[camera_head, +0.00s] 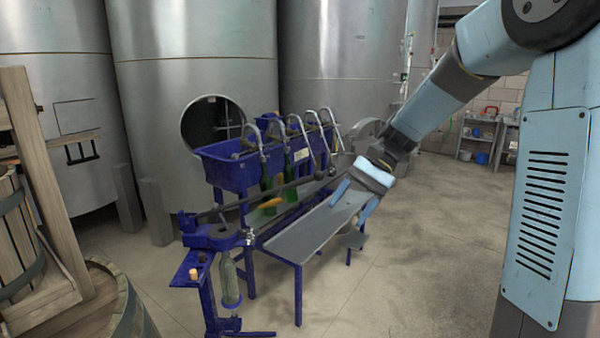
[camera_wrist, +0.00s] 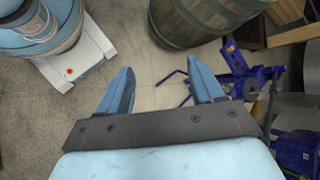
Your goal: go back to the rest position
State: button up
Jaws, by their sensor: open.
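My gripper (camera_head: 354,202) hangs over the right side of the grey metal shelf of the blue bottling machine, with its fingers pointing down. My arm reaches in from the upper right.
The blue filler (camera_head: 232,172) holds green bottles (camera_head: 266,172) under its spouts. A blue corker (camera_head: 215,238) with a bottle (camera_head: 229,280) stands in front. Steel tanks (camera_head: 195,70) are behind, and a wooden barrel (camera_head: 130,310) is front left. The floor at right is free.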

jog(key=s+d+r+n+t+h, duration=0.2)
jog(key=s+d, duration=0.4)
jog(key=s, duration=0.3)
jog(key=s+d+r+n+t+h, duration=0.2)
jog(key=s+d+t+h, duration=0.3)
jog(key=s, duration=0.5)
jog(key=shift+s+d+r+n+t, duration=0.25)
jog(key=shift+d+r+t, duration=0.4)
jog(key=shift+t, duration=0.65)
jog(key=shift+w+a, duration=0.1)
jog(key=shift+c, duration=0.2)
